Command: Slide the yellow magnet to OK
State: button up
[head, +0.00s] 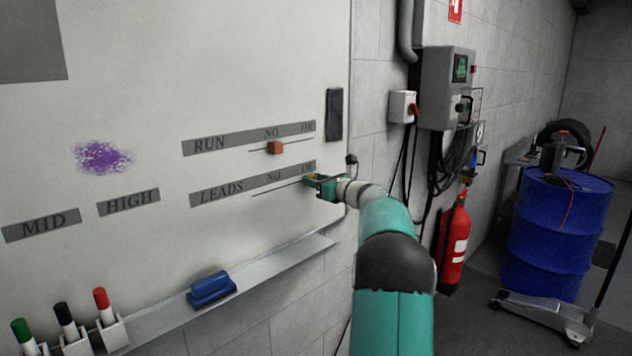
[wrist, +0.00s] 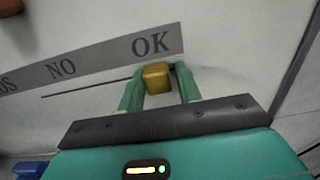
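The yellow magnet (wrist: 157,77) is on the whiteboard, at the right end of the thin line under the word OK (wrist: 151,43) on the grey LEADS strip. My gripper (wrist: 159,80) has one finger on each side of the magnet. A narrow gap shows at the right finger; the left finger is very close to the magnet, and touching cannot be told. In the head view my gripper (head: 315,182) is at the right end of the LEADS strip (head: 222,191) and mostly hides the magnet.
An orange-brown magnet (head: 275,148) sits under NO on the RUN strip (head: 210,144) above. A dark eraser-like block (head: 334,115) is on the board's right edge. A tray (head: 250,284) below holds a blue eraser (head: 212,289) and markers. The board ends just right of my gripper.

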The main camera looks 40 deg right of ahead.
jog(key=shift+o, duration=1.3)
jog(key=shift+d, duration=0.15)
jog(key=s, duration=1.4)
